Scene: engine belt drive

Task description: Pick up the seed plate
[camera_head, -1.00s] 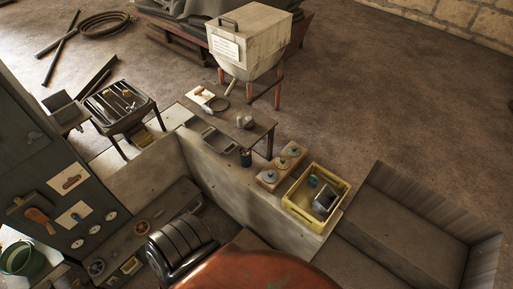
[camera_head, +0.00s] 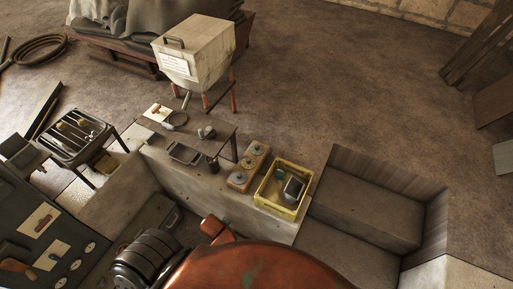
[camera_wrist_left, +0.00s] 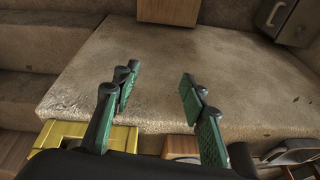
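Several round discs lie on a wooden block (camera_head: 248,168) on the concrete ledge, left of the yellow crate (camera_head: 281,207). One greenish disc (camera_head: 257,149) is at its far end. I cannot tell which of them, if any, is the seed plate. In the left wrist view my left gripper (camera_wrist_left: 158,86) has its green fingers spread, with nothing between them, over the bare concrete (camera_wrist_left: 150,60). The yellow crate's edge (camera_wrist_left: 90,132) shows at lower left there. I cannot make out my left gripper in the head view. My right gripper is not in view.
A grey metal object (camera_head: 292,188) lies in the crate. A large reddish rounded body (camera_head: 255,268) fills the bottom of the head view.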

